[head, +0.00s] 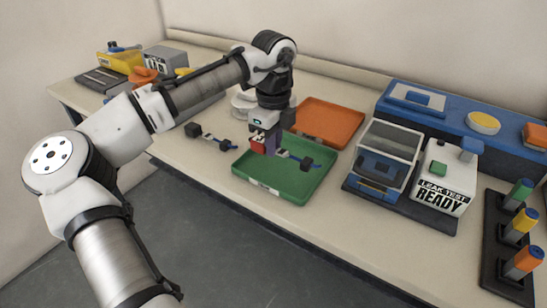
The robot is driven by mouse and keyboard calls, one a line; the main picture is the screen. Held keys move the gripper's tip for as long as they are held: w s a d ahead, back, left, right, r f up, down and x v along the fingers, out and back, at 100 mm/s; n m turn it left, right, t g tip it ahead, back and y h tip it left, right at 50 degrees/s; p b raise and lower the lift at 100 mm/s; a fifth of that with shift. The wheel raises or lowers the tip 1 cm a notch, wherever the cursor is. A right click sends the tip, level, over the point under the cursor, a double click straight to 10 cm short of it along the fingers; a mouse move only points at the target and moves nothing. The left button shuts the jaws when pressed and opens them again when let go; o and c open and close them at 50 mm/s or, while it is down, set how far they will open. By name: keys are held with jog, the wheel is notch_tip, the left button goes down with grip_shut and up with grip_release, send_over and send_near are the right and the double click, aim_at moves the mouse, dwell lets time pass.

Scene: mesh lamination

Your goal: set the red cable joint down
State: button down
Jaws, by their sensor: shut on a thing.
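The red cable joint (258,146) shows as a small red block at the end of my arm, in the middle of the head view. My gripper (267,142) points down and is shut on it. It is over the far left part of the green tray (262,187). A blue-and-white piece with a dark end (306,162) shows to the right of the gripper, over the tray; I cannot tell whether it belongs to the held joint. The gripper hides part of the joint, and I cannot tell whether the joint touches the tray.
Another dark cable piece (208,137) lies on the bench left of the green tray. An orange tray (331,121) lies behind. A clear-lidded device (385,157) and a leak test box (447,180) stand to the right. A yellow bin (120,63) stands far left.

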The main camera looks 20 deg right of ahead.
aim_at(273, 169)
jog(key=shift+f, duration=2.1)
jog(key=shift+f, duration=0.1)
jog(key=c, duration=1.5)
grip_release()
notch_tip(273, 169, up, 12)
jog(key=shift+r, duration=0.15)
